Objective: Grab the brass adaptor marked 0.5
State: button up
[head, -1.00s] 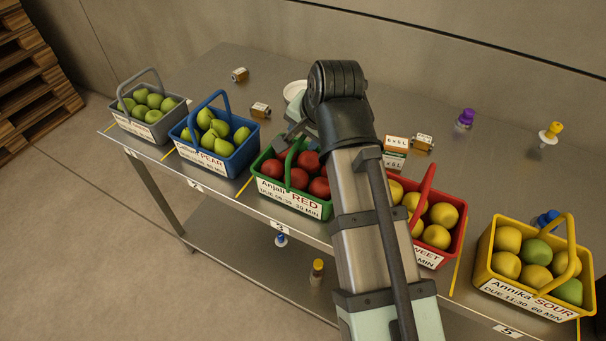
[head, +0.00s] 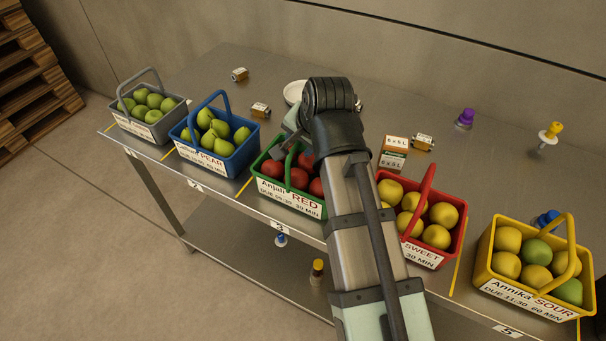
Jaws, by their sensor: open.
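Several small brass-coloured adaptors with white labels lie on the steel table. One is at the back left (head: 240,74), one behind the blue basket (head: 260,110), and one right of the arm (head: 423,142). Part of another small piece (head: 358,104) shows just right of my wrist. The labels are too small to read, so I cannot tell which is marked 0.5. My gripper (head: 283,150) is partly hidden by my own arm. It is open over the back of the green basket of red fruit (head: 290,208), apart from the adaptors.
Fruit baskets line the front edge: grey (head: 152,131), blue (head: 210,160), red (head: 425,256) and yellow (head: 532,308). A white dish (head: 294,91), stacked cartons (head: 393,161), a purple-topped piece (head: 465,118) and a yellow-topped piece (head: 549,134) stand behind. The back middle-right is clear.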

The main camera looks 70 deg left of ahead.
jog(key=shift+f, duration=0.15)
dwell(0.3)
grip_shut()
jog(key=shift+d, duration=0.1)
dwell(1.1)
